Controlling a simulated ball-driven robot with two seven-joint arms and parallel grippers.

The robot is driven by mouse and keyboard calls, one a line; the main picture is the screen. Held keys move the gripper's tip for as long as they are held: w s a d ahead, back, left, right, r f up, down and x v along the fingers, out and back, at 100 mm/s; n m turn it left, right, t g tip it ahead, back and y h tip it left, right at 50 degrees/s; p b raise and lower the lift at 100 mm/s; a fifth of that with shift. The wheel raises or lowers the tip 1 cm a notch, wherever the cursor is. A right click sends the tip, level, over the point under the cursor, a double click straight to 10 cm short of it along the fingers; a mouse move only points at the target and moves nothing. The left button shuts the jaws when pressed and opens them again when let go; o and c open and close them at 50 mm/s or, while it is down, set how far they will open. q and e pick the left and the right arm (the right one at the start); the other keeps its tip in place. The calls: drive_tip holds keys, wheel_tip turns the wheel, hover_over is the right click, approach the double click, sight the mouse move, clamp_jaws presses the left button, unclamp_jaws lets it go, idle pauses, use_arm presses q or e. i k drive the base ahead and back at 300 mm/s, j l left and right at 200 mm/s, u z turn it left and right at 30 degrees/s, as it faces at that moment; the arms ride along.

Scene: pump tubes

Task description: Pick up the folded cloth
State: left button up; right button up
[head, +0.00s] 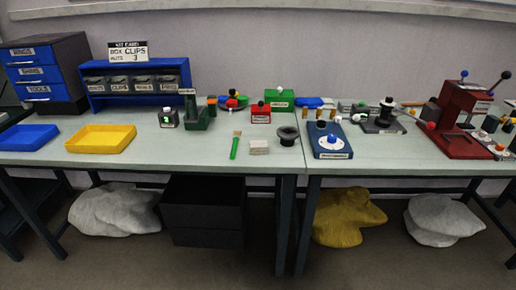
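A small pale, layered block that looks like the folded cloth (259,147) lies flat on the table near its front edge, a little left of the seam between the two tabletops. A green-handled brush (234,149) lies to its left and a dark round cup-like piece (287,137) stands to its right, both apart from it or nearly so. Nothing covers the cloth. Neither of my grippers is in view.
A yellow tray (100,139) and a blue tray (27,138) sit at the left. A red box (260,114) and a green stand (198,117) are behind the cloth. A blue device (330,141) stands to the right. The table between yellow tray and brush is clear.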

sight(259, 147)
drive_tip(key=i+j+z, duration=0.3)
drive_tip(key=i+j, duration=0.15)
drive_tip(key=j, duration=0.25)
drive_tip(key=i+j+z, duration=0.15)
drive_tip(key=j, duration=0.25)
